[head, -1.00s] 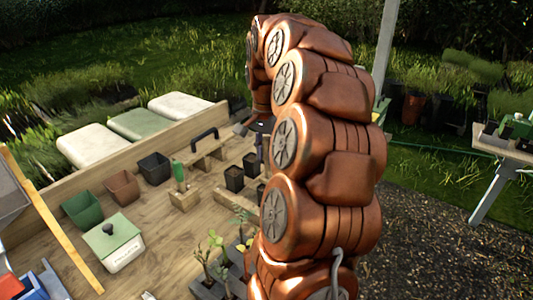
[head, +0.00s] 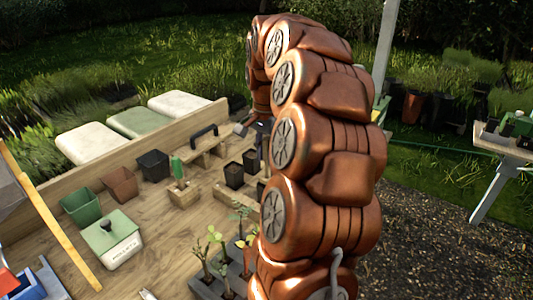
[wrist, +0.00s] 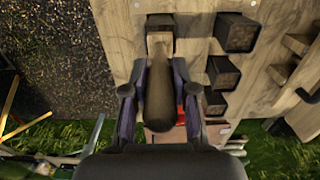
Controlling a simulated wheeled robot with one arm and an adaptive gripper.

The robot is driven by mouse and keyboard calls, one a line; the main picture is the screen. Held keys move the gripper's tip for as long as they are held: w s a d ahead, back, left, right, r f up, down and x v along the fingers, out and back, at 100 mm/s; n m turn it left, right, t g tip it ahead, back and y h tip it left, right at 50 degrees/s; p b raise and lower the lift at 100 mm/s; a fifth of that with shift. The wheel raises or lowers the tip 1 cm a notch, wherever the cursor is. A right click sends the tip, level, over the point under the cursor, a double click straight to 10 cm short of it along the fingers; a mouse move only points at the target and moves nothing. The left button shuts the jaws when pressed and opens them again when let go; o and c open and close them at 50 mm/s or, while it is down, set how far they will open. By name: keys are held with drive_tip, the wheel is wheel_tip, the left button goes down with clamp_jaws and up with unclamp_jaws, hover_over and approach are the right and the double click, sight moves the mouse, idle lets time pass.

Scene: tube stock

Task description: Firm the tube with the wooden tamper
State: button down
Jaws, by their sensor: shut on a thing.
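My gripper (wrist: 155,92) is shut on the wooden tamper (wrist: 158,98), whose dark brown rounded handle lies between the two fingers in the wrist view. The tamper's paler far end reaches to a dark square tube (wrist: 160,20) at the top of that view. I cannot tell whether its foot is inside the tube or just above it. More black tubes stand to the right, one holding dark soil (wrist: 236,38). In the head view, black tubes (head: 234,175) stand on the bench beside my arm, which hides most of the gripper and tamper.
On the wooden bench (head: 140,210) are a green-handled tool in a wooden block (head: 183,196), a lidded box (head: 118,250), empty pots (head: 121,184) and potted seedlings (head: 215,262). A raised back board (head: 130,138) edges the bench.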

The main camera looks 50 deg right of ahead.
sight(266, 161)
drive_tip(key=shift+f+b, duration=0.8)
drive_tip(key=shift+f, duration=0.1)
drive_tip(key=shift+f+b, duration=0.7)
drive_tip(key=shift+b, duration=0.6)
idle(2.8)
drive_tip(key=shift+r, duration=0.15)
drive_tip(key=shift+r+p, duration=1.7)
drive_tip(key=shift+r, duration=3.75)
